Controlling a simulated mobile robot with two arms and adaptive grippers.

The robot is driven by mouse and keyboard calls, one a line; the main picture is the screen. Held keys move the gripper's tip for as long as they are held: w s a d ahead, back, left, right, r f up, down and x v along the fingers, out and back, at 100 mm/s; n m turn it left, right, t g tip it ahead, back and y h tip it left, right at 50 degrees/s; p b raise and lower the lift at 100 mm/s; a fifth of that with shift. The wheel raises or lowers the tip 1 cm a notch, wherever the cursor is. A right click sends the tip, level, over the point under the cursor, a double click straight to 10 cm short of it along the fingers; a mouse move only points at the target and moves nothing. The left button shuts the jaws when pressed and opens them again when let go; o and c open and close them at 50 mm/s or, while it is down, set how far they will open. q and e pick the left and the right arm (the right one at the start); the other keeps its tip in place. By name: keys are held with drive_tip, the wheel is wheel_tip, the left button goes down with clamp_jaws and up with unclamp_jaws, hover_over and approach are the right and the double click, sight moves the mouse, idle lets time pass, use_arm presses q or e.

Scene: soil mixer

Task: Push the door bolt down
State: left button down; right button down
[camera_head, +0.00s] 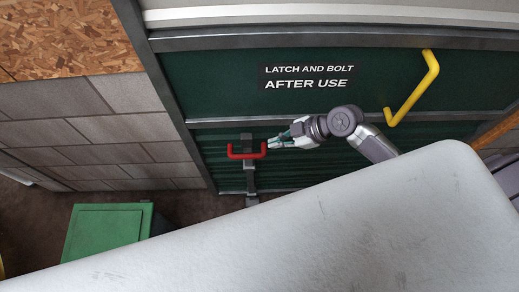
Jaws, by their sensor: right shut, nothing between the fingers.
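The door bolt has a red U-shaped handle (247,154) on a grey vertical bar, on the lower part of the dark green door (225,85). The bar runs down to a grey foot near the floor. My right gripper (274,145) is shut and empty. Its fingertips are at the right end of the red handle; I cannot tell whether they touch it. My left gripper is not in view.
A yellow handle (414,88) sticks out at the door's upper right. A sign (308,77) reads "LATCH AND BOLT AFTER USE". A green box (105,233) stands on the floor at the lower left, by a block wall (90,140).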

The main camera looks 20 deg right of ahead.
drive_tip(key=p, duration=0.1)
hover_over(251, 154)
drive_tip(key=s+d, duration=0.2)
wheel_tip(251, 154, down, 5)
drive_tip(key=shift+w+d+f+p, duration=0.1)
drive_tip(key=shift+w+f+p, duration=0.05)
drive_tip(key=shift+f, duration=0.5)
drive_tip(key=shift+w+f+p, duration=0.1)
drive_tip(key=shift+f+p, duration=0.05)
drive_tip(key=shift+f, duration=0.45)
drive_tip(key=shift+w+d+f, duration=0.1)
drive_tip(key=shift+f, duration=0.5)
drive_tip(key=f+b, duration=0.3)
drive_tip(key=b, duration=0.1)
drive_tip(key=f+b, duration=0.2)
drive_tip(key=b, duration=0.1)
drive_tip(key=shift+s+f, duration=0.25)
drive_tip(key=shift+f, duration=0.05)
